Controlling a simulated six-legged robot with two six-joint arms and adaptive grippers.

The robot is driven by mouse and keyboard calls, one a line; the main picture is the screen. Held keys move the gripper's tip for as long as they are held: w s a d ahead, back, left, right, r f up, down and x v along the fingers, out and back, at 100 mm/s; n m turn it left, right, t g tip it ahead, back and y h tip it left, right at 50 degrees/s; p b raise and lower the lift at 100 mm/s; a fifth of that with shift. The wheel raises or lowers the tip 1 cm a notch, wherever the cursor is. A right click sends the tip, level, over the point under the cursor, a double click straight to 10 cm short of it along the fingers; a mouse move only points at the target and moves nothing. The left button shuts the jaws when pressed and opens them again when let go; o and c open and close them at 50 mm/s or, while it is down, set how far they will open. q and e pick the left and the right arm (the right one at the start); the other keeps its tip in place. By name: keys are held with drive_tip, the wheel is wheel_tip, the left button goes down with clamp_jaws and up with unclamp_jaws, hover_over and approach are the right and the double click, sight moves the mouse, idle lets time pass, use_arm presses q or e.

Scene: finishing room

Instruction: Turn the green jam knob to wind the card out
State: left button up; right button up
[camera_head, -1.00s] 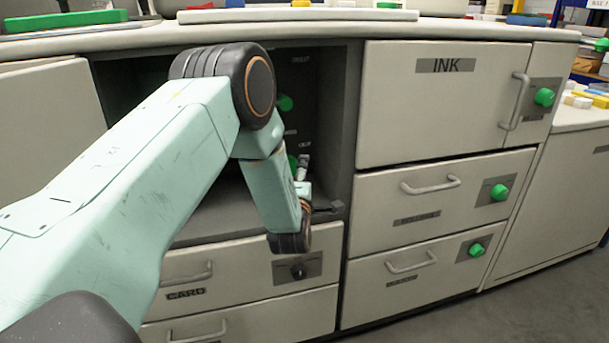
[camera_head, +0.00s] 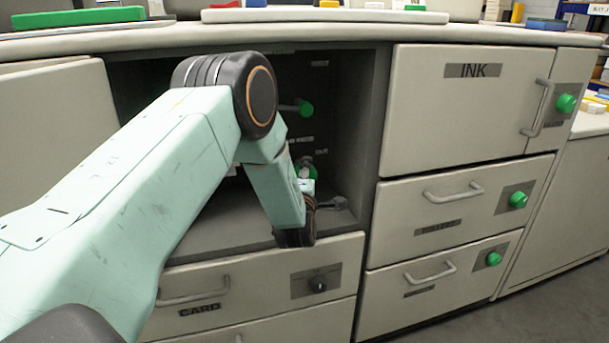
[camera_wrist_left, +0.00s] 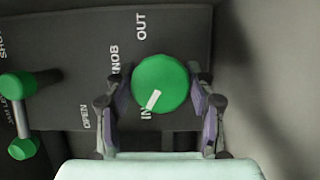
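The green jam knob (camera_wrist_left: 162,84) sits on a dark panel in the left wrist view, between the words OUT and IN. Its white pointer mark is angled down-left, towards IN. My left gripper (camera_wrist_left: 161,82) is around the knob, one finger on each side. The fingers look apart, with a narrow gap at the left; whether the right finger touches is unclear. In the head view the knob (camera_head: 307,170) is partly hidden by my left gripper (camera_head: 308,160), inside the open dark compartment. My right gripper is not in view.
A green jam lever (camera_wrist_left: 20,115) stands left of the knob, and a grey compartment wall (camera_wrist_left: 270,80) is close at the right. The CARD drawer (camera_head: 240,283) is shut below. The INK door (camera_head: 450,110) is shut at the right.

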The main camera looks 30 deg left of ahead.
use_arm(q)
drive_tip(key=c, duration=0.6)
